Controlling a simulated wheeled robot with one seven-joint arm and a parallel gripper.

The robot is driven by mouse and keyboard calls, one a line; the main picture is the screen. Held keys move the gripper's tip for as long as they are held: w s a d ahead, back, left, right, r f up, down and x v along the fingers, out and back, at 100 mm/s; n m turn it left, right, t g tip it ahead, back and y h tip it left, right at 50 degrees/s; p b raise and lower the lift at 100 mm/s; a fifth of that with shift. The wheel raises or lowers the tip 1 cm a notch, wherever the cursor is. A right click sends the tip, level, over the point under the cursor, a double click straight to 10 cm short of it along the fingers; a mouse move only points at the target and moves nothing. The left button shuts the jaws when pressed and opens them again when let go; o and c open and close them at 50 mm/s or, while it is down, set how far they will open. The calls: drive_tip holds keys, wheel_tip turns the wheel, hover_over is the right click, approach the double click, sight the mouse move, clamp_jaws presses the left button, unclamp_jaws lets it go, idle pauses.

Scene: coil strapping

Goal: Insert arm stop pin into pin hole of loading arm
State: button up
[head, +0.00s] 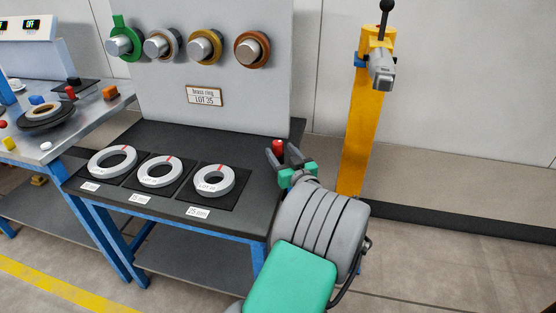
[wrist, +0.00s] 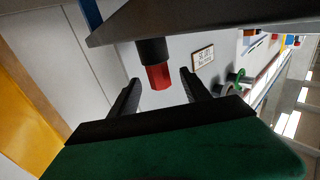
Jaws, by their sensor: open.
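The arm stop pin has a red head (head: 278,146) and shows at the right end of the dark bench, between my gripper's fingers. In the wrist view its red faceted head (wrist: 158,77) and black collar (wrist: 152,50) show between the two black fingers. My gripper (head: 284,155) is open, with a finger on either side of the pin and gaps visible in the wrist view (wrist: 160,80). The loading arm appears to be the grey part (head: 382,73) with a black knob on a yellow post (head: 366,125). I cannot make out its pin hole.
Three white rings (head: 112,162) lie on black mats on the bench (head: 250,150). A grey panel (head: 270,90) with several pegs holding coloured rings stands behind. A cluttered second bench (head: 70,140) is at left. Floor at right is clear.

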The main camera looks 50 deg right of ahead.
sight(280, 150)
drive_tip(key=x, duration=0.3)
drive_tip(key=shift+w+d+f, duration=0.1)
drive_tip(key=shift+w, duration=0.05)
clamp_jaws()
idle(0.4)
